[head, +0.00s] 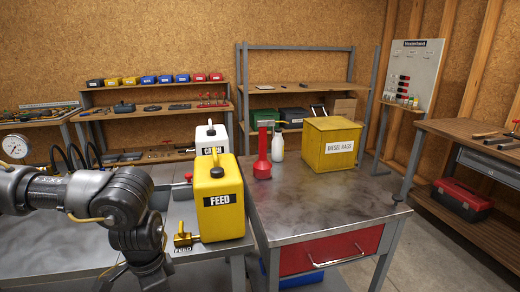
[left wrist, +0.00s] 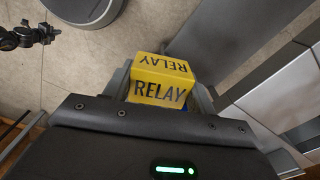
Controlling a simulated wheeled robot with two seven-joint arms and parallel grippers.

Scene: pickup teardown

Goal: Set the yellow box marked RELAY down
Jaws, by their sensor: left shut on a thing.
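In the left wrist view the yellow box marked RELAY (left wrist: 160,80) sits between the fingers of my left gripper (left wrist: 165,98), which is shut on it. The word RELAY shows on two of its faces. Pale floor shows behind the box, and I cannot tell its height above it. In the head view my left arm bends down at the lower left; its gripper and the RELAY box are out of that picture. My right gripper shows in neither view.
A yellow FEED can (head: 218,205) and a white can (head: 211,137) stand on the left bench. A yellow DIESEL RAGS box (head: 331,143), red funnel-like item (head: 262,158) and white bottle (head: 278,146) stand on the metal-topped bench (head: 340,205). Its front area is clear.

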